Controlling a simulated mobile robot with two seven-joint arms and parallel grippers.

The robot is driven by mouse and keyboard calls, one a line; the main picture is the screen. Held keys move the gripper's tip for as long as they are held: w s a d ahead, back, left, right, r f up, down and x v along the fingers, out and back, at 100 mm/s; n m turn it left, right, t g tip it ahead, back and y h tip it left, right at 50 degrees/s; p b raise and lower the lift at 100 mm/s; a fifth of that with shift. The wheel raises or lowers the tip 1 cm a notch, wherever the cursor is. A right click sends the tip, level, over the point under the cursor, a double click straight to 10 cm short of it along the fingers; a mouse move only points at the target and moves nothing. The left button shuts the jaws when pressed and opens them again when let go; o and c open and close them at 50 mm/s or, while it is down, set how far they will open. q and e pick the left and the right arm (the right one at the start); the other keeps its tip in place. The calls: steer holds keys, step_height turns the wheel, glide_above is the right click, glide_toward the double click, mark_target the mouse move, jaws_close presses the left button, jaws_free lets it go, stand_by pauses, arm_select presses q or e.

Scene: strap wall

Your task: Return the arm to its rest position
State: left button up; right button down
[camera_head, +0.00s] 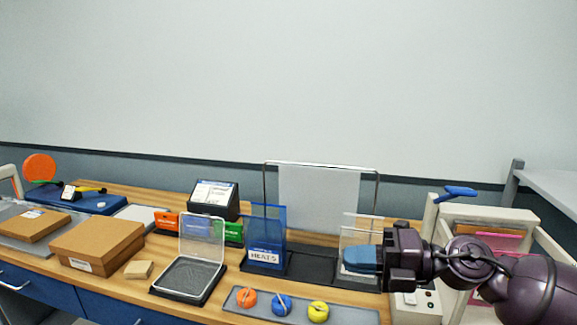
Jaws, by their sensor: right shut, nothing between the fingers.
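My right gripper (362,259) comes in from the right on a dark purple arm. Its blue fingers point left and are shut, with nothing between them. They are in front of a clear upright panel (362,228) at the right part of the bench; whether they touch it I cannot tell. My left gripper is not in view.
The wooden bench (225,290) holds cardboard boxes (97,246), an open clear-lidded case (190,275), a blue panel (267,230) and a grey tray (352,315) with orange, blue and yellow round pieces. A beige machine (415,306) stands at the right.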

steer(key=w+d+f+m+t+h, duration=0.4)
steer(key=w+d+f+m+t, duration=0.15)
steer(key=m+t, duration=0.85)
steer(key=s+d+f+m+h, duration=0.2)
steer(key=d+f+m+h, duration=0.45)
steer(key=f+m, duration=0.45)
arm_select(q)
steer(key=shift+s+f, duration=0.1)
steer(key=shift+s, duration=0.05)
arm_select(e)
steer(key=s+d+f+m+g+h, duration=0.2)
steer(key=s+f+m+g+h, duration=0.1)
steer(key=s+f, duration=0.7)
steer(key=s+d+f+m+g+h, duration=0.2)
steer(key=s+f+m, duration=0.4)
steer(key=s+f, duration=0.5)
steer(key=shift+s+d+g+h, duration=0.3)
steer(key=shift+g+h, duration=0.3)
steer(key=shift+h, duration=0.05)
steer(key=shift+f, duration=0.1)
